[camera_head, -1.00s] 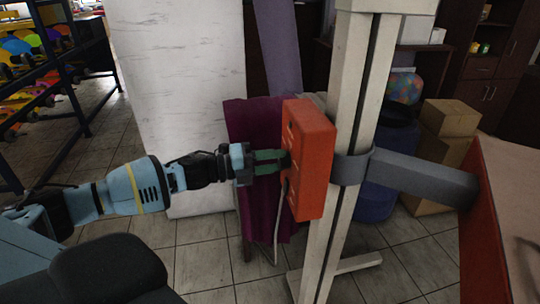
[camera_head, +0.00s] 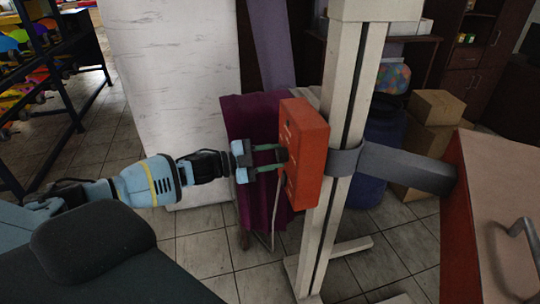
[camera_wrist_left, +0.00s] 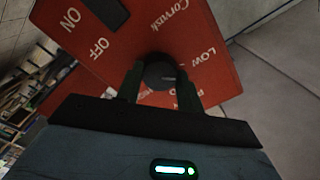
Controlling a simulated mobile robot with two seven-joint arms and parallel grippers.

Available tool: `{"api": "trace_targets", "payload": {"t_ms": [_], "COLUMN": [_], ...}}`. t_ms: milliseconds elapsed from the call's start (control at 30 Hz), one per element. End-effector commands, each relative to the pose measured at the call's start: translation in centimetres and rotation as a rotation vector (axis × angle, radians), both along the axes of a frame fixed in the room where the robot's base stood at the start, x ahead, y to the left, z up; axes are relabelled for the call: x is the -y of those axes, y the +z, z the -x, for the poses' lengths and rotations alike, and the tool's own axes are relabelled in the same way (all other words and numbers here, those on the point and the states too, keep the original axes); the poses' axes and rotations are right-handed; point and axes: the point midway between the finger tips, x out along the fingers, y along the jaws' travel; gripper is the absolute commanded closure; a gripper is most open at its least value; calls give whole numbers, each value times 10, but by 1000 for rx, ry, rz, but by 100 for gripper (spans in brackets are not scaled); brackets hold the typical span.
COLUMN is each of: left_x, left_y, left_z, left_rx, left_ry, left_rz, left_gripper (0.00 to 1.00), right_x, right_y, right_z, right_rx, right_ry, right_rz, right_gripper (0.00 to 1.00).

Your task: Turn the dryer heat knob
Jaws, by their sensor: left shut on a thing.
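The dryer control box (camera_head: 306,150) is an orange-red box on a pale upright post in the head view. In the left wrist view its red face (camera_wrist_left: 205,45) shows the words ON, OFF and LOW, and a black switch (camera_wrist_left: 107,12). The round dark heat knob (camera_wrist_left: 159,72) sits on that face between my left fingertips. My left gripper (camera_head: 282,158), with green fingers, is shut on the knob; its fingers also show in the left wrist view (camera_wrist_left: 160,85). Part of the lettering is hidden by the fingers. My right gripper is in neither view.
The pale post (camera_head: 344,150) carries a grey horizontal arm (camera_head: 405,168) to the right. A red-sided table (camera_head: 500,170) stands at the right. Cardboard boxes (camera_head: 435,107) and a shelf rack (camera_head: 75,70) stand farther back. A cable hangs below the control box.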

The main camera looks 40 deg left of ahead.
Motion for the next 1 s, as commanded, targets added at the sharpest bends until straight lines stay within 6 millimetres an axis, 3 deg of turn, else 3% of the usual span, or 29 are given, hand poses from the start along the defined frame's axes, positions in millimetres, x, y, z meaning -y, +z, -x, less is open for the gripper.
{"api": "trace_targets", "payload": {"t_ms": [400,967,1000], "left_x": [0,0,0], "left_y": [1,0,0], "left_z": [0,0,0], "left_rx": [-126,-148,-148], "left_ry": [0,0,0], "left_rz": [150,173,173], "left_gripper": [86,86,60], "right_x": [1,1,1], "right_y": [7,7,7], "right_z": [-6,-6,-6], "right_rx": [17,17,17], "right_ry": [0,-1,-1], "right_rz": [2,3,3], "right_gripper": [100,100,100]}}
